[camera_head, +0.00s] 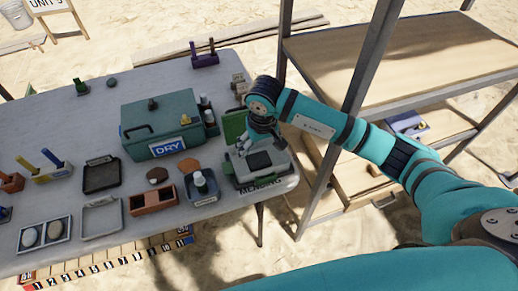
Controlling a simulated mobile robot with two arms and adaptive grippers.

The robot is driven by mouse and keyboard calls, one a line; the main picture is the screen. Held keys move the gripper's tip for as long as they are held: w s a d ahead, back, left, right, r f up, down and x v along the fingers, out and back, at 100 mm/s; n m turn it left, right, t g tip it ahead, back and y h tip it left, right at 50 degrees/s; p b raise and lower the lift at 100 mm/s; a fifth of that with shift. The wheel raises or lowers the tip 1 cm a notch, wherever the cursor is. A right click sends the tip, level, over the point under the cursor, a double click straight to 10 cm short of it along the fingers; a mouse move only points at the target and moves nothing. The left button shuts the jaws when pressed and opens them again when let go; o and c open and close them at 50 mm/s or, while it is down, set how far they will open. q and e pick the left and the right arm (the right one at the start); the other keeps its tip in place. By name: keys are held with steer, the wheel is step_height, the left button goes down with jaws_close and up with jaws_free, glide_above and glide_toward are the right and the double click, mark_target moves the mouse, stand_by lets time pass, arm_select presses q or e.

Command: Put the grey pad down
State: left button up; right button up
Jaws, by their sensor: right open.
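The grey pad (259,161) is a dark, flat square lying on the light grey tray (278,176) marked MENDING, at the right end of the table. My right gripper (260,145) points down just behind and above the pad. It is open, and its fingers are small and partly hidden by its own body, so I cannot tell whether they still touch the pad. My left gripper is not in view.
A green panel (234,126) stands behind the gripper. A shelf rack (365,85) stands close on the right.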

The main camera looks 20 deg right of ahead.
mark_target(260, 164)
step_height(260, 164, up, 6)
steer(key=p, duration=0.2)
steer(key=shift+s, duration=0.4)
